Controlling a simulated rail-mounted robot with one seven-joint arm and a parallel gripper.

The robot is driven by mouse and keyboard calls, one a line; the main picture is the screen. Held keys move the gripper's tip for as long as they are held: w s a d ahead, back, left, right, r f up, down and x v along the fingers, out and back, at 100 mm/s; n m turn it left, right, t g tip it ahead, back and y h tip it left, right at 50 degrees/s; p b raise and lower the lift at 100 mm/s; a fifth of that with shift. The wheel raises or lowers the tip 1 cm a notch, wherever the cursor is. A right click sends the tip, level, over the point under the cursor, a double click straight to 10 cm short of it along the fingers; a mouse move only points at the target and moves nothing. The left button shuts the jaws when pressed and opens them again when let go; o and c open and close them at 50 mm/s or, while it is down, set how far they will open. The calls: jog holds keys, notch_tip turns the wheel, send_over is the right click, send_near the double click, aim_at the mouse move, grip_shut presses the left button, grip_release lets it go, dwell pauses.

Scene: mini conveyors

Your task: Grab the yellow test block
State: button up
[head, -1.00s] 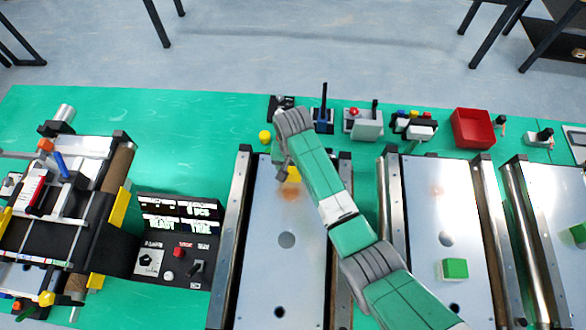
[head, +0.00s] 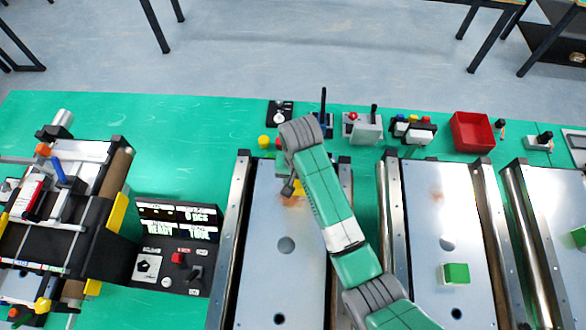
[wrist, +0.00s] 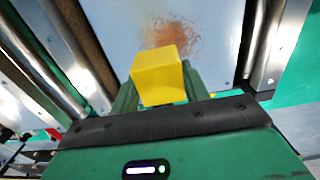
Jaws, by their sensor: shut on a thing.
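The yellow test block (wrist: 160,72) fills the middle of the wrist view, between the green fingers of my gripper (wrist: 162,84). My gripper is shut on it. Behind the block is the light metal plate (wrist: 120,20) with a rusty stain. In the head view my gripper hangs over the far end of the left-hand plate conveyor (head: 288,270). There my arm mostly hides the block, with only a bit of yellow showing. I cannot tell exactly how high the block is above the plate.
Metal rails flank the plate. A yellow round item (head: 264,141), a black switch box (head: 281,112) and a red tray (head: 472,131) stand along the back of the green table. A green block (head: 456,273) lies on the conveyor to the right. A control panel (head: 175,245) stands left.

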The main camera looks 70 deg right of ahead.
jog(key=s+a, duration=0.2)
jog(key=a, duration=0.1)
jog(key=s+a, duration=0.2)
jog(key=s, duration=0.1)
jog(key=s+a+r, duration=0.1)
jog(key=s+a, duration=0.1)
jog(key=a, duration=0.1)
jog(key=shift+s+a, duration=0.25)
jog(key=shift+a, duration=0.05)
